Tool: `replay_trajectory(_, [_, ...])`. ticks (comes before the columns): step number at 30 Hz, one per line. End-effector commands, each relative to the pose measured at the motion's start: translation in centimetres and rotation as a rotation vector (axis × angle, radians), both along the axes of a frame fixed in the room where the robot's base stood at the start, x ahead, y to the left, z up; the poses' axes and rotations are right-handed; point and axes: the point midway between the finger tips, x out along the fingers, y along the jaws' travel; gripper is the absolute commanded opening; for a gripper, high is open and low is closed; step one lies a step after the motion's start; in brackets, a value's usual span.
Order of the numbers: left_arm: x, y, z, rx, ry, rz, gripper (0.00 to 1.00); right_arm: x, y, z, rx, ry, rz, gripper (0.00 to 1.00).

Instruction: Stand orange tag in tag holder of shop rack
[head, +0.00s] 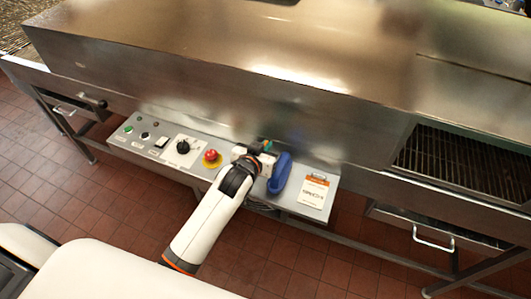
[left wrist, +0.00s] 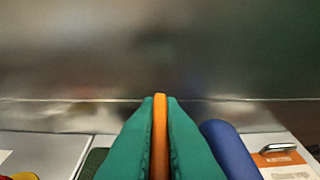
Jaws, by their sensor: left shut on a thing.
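My left gripper (head: 264,145) reaches over the ledge of the steel machine. In the left wrist view its two teal fingers are shut on the orange tag (left wrist: 160,135), which stands upright and edge-on between them. In the head view the tag is too small and covered to make out clearly. A blue rounded object (head: 281,173) stands on the ledge just right of the gripper; it also shows in the left wrist view (left wrist: 230,150). I cannot make out the shop rack or its tag holder for certain. My right gripper is not in view.
A control panel (head: 150,140) with buttons, a black dial (head: 183,147) and a red stop button (head: 212,158) lies left of the gripper. A clipboard (head: 313,191) lies at the right on the ledge. The steel wall (head: 230,100) rises close behind.

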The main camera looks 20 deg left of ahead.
Motion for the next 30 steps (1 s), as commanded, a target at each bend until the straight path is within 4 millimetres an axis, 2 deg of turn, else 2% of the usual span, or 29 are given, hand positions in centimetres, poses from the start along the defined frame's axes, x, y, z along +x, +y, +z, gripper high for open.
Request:
replay_trajectory(1, [0.0,0.0,-0.9,0.0,0.005,0.001,0.0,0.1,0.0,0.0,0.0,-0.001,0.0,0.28])
replay_trajectory(5, [0.0,0.0,-2.3,0.0,0.003,0.001,0.0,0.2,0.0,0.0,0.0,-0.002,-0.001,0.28])
replay_trajectory(16, [0.0,0.0,-2.7,-0.001,0.001,0.0,0.0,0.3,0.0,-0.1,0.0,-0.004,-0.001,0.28])
replay_trajectory(18, [0.0,0.0,-2.7,-0.001,0.001,0.0,0.15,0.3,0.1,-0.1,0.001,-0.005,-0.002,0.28])
replay_trajectory(21, [0.0,0.0,-2.7,-0.001,0.001,0.0,0.29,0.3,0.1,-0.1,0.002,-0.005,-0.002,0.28])
replay_trajectory(30, [0.0,0.0,-2.4,-0.001,0.001,0.0,0.29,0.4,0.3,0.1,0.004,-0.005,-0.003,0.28])
